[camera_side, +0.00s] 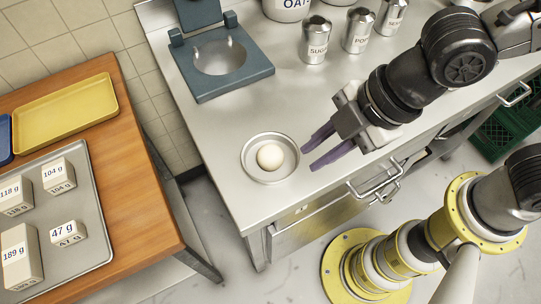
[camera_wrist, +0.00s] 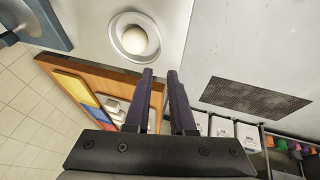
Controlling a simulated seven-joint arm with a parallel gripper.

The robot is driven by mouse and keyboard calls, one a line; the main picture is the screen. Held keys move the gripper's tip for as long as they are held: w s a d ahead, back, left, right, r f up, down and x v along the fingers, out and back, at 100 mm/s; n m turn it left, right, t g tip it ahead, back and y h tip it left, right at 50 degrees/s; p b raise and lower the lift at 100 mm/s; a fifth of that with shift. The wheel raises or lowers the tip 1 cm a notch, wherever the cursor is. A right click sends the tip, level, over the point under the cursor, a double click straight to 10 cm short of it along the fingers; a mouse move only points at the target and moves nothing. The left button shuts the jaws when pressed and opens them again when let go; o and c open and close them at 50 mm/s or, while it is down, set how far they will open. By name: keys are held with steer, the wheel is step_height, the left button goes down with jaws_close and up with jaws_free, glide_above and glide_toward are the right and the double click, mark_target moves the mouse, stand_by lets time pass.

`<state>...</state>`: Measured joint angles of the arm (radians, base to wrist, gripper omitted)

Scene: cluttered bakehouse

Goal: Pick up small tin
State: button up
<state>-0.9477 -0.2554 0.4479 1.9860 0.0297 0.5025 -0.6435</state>
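The small tin (camera_side: 250,168) is a shallow round metal dish near the front left corner of the steel counter. A pale ball (camera_side: 270,157), like dough, sits in it. In the wrist view, the tin (camera_wrist: 154,40) and the ball (camera_wrist: 134,41) show beyond my fingertips, at upper middle. My gripper (camera_side: 310,159) has two dark purple fingers, apart with nothing between them. Its tips are just right of the tin in the side view. The fingers (camera_wrist: 160,74) also show apart in the wrist view. I cannot tell their height above the counter.
A blue-grey scale-like stand (camera_side: 232,84) and several labelled metal canisters (camera_side: 315,42) stand farther back on the counter. A wooden table (camera_side: 140,190) at left holds a yellow tray (camera_side: 65,115) and a grey tray (camera_side: 92,205) with weight-marked blocks. The counter around the tin is clear.

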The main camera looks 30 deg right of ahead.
mark_target(280, 178)
steer(key=x, duration=1.1)
steer(key=shift+w+d, duration=0.1)
steer(key=shift+w, duration=0.1)
jaws_close()
